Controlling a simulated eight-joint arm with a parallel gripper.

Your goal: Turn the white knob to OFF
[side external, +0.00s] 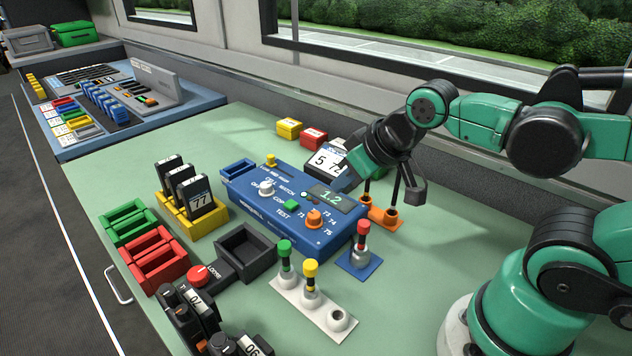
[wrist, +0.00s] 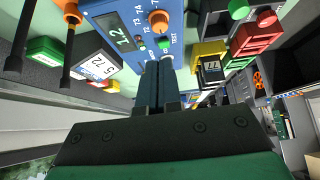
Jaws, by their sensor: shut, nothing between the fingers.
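The console also carries an orange knob (side external: 314,218), a green button (side external: 291,205) and a display (side external: 331,197). Black rods in an orange stand (side external: 385,215) rise close to my gripper. A numbered block (side external: 326,162) sits behind the console. Yellow, red and green crates stand left.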

